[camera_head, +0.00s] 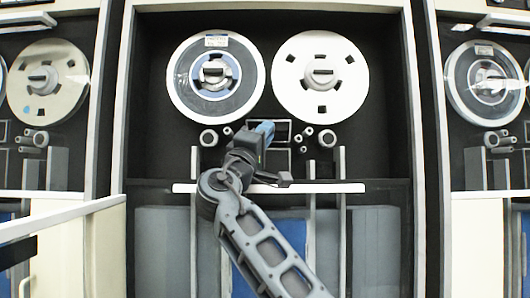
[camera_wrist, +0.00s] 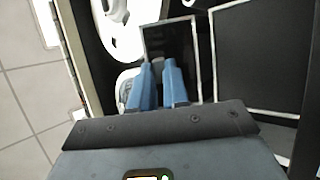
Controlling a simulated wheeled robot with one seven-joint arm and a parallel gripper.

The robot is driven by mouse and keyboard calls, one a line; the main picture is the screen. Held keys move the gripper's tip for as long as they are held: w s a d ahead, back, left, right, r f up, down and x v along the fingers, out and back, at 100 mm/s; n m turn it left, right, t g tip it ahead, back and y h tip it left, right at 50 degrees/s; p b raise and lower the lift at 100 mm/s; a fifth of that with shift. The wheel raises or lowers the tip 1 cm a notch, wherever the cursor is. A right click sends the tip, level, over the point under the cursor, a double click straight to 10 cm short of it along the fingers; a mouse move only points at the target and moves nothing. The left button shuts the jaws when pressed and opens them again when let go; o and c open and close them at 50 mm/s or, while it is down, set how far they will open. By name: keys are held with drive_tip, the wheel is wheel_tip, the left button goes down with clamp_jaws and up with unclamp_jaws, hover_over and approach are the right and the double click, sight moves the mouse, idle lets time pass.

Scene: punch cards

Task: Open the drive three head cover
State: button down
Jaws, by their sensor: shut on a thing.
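The head cover of the middle drive (camera_head: 283,127) is a small dark panel with a pale edge, below and between the two reels. The wrist view shows a dark, pale-edged panel (camera_wrist: 172,38) directly at my fingertips. My gripper (camera_head: 266,126) has blue fingers and reaches up to the cover from below. In the wrist view my gripper (camera_wrist: 157,64) has its fingertips close together against the panel, shut on its edge. The exact contact is partly hidden by the fingers. No drive number is legible.
A left reel (camera_head: 180,80) and a right reel (camera_head: 337,95) sit above the cover. Small rollers (camera_head: 327,138) flank it. A white horizontal ledge (camera_head: 340,188) crosses below, behind my arm. Neighbouring drives stand on both sides. A pale door or panel edge (camera_head: 60,218) juts in at lower left.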

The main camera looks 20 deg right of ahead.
drive_tip(key=shift+f+m+h+b, duration=0.25)
drive_tip(key=shift+m+h+b, duration=0.3)
drive_tip(key=shift+b, duration=0.45)
drive_tip(key=c, duration=1.1)
unclamp_jaws()
drive_tip(key=shift+v, duration=3.9)
